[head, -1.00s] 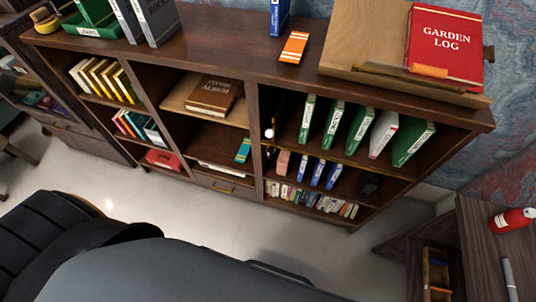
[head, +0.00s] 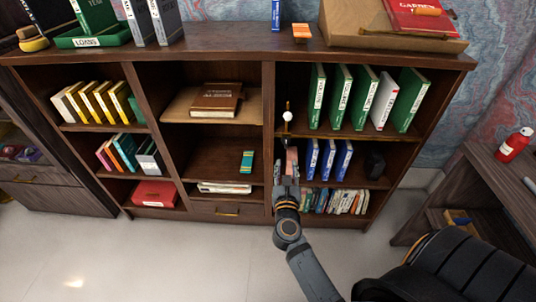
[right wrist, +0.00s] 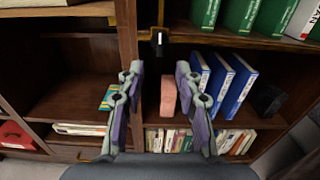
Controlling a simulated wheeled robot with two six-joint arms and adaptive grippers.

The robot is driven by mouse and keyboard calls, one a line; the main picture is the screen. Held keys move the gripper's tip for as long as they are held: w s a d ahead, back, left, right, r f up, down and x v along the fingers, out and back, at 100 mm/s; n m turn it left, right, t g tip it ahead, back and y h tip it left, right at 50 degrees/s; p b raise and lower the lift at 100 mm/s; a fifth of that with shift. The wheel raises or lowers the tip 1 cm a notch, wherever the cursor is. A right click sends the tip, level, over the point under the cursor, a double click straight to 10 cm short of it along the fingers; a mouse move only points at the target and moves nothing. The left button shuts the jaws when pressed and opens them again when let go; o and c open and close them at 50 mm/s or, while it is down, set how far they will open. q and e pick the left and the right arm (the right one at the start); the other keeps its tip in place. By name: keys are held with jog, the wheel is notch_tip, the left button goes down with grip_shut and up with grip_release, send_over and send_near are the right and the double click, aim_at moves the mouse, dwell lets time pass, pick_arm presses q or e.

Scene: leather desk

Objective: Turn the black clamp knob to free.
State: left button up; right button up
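The black clamp knob (right wrist: 159,48) shows in the right wrist view, with a white mark, at the upright between the middle and right bays of the bookcase. In the head view a small white ball (head: 287,116) and a dark part below it show at that upright; the knob's setting is too small to read there. My right gripper (head: 286,158) is in front of the bookcase just below them. In the right wrist view its two fingers (right wrist: 157,75) are apart and empty, below the knob and not touching it. My left gripper is not in view.
A pink block (right wrist: 168,96) stands behind the gap between the fingers. Blue binders (head: 328,160) stand to its right, and green binders (head: 340,98) on the shelf above. A brown book (head: 216,98) lies in the middle bay. The floor before the bookcase is clear at left.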

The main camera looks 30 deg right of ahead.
aim_at(286, 143)
jog(key=x, duration=1)
jog(key=shift+w+p, duration=0.1)
jog(key=shift+p, duration=0.25)
jog(key=shift+c, duration=0.3)
grip_shut()
